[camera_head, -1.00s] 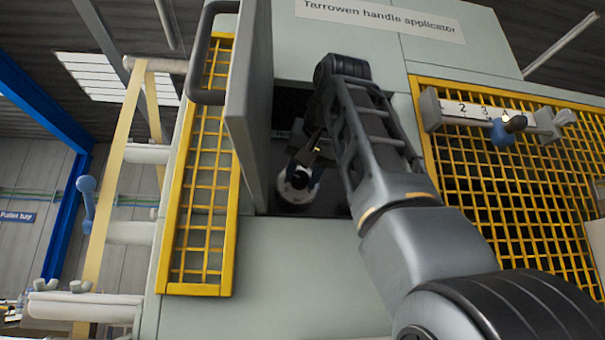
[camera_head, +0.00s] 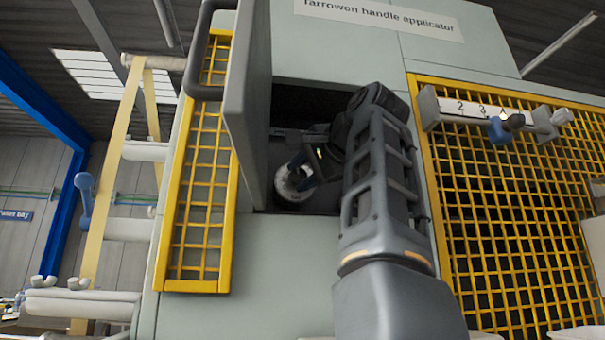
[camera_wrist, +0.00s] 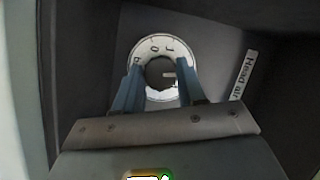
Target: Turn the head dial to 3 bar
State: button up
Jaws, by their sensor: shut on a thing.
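The head dial shows in the wrist view as a pale round scale ring (camera_wrist: 154,46) with dark marks, around a dark knob (camera_wrist: 158,72). A label reading "Head air" (camera_wrist: 243,75) is on the panel to its right. My gripper (camera_wrist: 160,85) has one blue finger on each side of the knob and is shut on it. In the head view the dial (camera_head: 291,186) is a white disc low inside the open recess, with my gripper (camera_head: 298,176) against it. The fingers hide part of the ring, and I cannot read the setting.
The recess's grey door (camera_head: 248,110) stands open on the left, close to my gripper. Yellow mesh guards (camera_head: 197,170) flank the opening. A numbered scale bar (camera_head: 475,108) with a blue-handled clamp (camera_head: 500,130) juts out on the right.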

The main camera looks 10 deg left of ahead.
jog(key=shift+m+y, duration=0.3)
jog(key=shift+m, duration=0.7)
jog(key=shift+d+t, duration=0.1)
jog(key=shift+t, duration=0.2)
jog(key=o, duration=1.1)
jog(key=shift+c, duration=0.2)
jog(key=b+v, duration=0.3)
jog(key=v, duration=0.4)
jog(key=shift+s+d, duration=0.2)
jog(key=shift+s, duration=0.15)
jog(key=shift+f, duration=0.1)
